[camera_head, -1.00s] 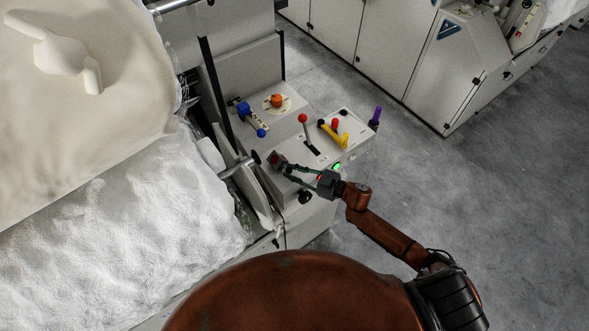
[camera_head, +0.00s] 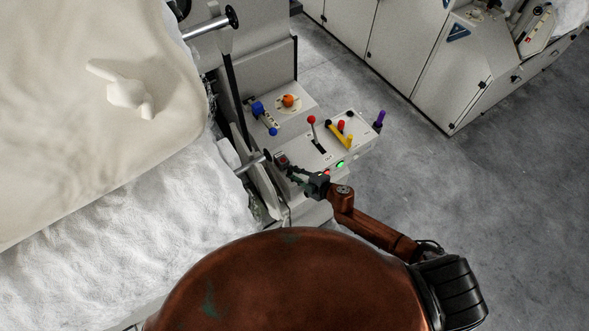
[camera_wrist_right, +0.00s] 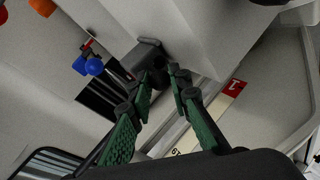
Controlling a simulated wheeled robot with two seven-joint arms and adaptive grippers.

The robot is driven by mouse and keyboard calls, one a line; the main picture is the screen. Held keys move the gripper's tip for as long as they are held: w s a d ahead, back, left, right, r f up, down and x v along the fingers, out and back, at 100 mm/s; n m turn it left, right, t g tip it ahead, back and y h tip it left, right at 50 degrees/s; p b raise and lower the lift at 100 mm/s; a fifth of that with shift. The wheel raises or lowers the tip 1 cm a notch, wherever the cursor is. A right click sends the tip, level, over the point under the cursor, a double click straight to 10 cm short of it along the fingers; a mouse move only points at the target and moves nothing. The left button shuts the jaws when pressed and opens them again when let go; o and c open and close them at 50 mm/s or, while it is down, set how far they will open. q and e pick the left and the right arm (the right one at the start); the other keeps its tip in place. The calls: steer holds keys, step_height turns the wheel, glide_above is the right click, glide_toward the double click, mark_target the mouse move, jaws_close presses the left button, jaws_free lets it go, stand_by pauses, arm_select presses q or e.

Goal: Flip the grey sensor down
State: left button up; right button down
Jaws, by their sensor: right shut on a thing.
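The grey sensor (camera_head: 282,160) is a small dark grey block with a reddish face, at the near left corner of the control console (camera_head: 328,168) in the head view. In the right wrist view the sensor (camera_wrist_right: 148,58) is a blocky dark grey body beside a pale panel. My right gripper (camera_head: 292,173) reaches it from the lower right, and its fingers (camera_wrist_right: 167,82) are closed on the sensor's near end. The fingertips hide part of that end. My left gripper is not in view.
The console carries a red-knobbed lever (camera_head: 311,120), a yellow handle (camera_head: 340,134), a purple handle (camera_head: 380,118), a green lit button (camera_head: 340,164) and an orange knob (camera_head: 288,100). A metal bar (camera_head: 250,163) lies just left of the sensor. White fibre (camera_head: 150,235) fills the left; open floor lies right.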

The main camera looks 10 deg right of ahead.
steer(key=shift+a+h, duration=0.15)
steer(key=shift+h, duration=0.15)
steer(key=shift+s+f+n+p, duration=0.1)
steer(key=shift+f+n+p, duration=0.05)
steer(key=shift+n+p, duration=0.15)
steer(key=c, duration=1.8)
jaws_free()
steer(key=shift+o, duration=0.2)
